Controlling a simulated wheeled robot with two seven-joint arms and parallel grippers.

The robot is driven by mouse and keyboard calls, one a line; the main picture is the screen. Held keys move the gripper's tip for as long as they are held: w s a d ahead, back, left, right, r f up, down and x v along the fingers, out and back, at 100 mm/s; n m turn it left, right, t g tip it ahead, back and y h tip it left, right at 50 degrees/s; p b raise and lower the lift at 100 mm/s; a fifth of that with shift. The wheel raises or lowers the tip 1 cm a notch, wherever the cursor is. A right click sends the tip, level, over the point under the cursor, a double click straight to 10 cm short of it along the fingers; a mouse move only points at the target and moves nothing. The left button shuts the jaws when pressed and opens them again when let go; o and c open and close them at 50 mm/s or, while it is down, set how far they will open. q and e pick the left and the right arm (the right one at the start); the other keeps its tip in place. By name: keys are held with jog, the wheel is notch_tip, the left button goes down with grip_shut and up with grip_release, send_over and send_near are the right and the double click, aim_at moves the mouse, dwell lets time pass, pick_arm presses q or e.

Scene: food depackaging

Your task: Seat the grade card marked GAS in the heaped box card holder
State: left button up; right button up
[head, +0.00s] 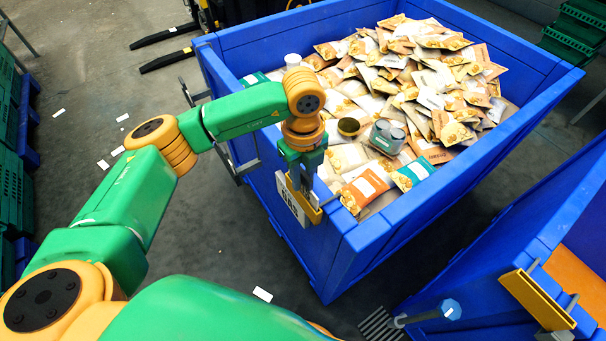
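The white grade card with dark letters that appear to read GAS (291,203) hangs tilted at the near left corner of the heaped blue box (375,238). My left gripper (305,182) points down over the card's upper part and appears shut on it. The yellow card holder (314,211) is on the box's outer wall, right beside the card. The card overlaps the holder in this view, and I cannot tell whether it sits inside it. The fingertips are partly hidden. My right gripper is not in view.
The heaped box is full of food pouches (430,85), with a few cans (386,138) near its front. A second blue box (480,268) with a yellow holder (538,298) stands at right. White slips (262,294) lie on the floor. Forklift forks (165,48) show behind.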

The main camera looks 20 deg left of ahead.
pick_arm(q)
jog(key=shift+o, duration=0.6)
jog(key=shift+r, duration=0.1)
jog(key=shift+r+p, duration=0.55)
jog(key=shift+p, duration=0.1)
notch_tip(320, 180, up, 5)
jog(key=shift+b, duration=1.1)
notch_tip(320, 180, up, 7)
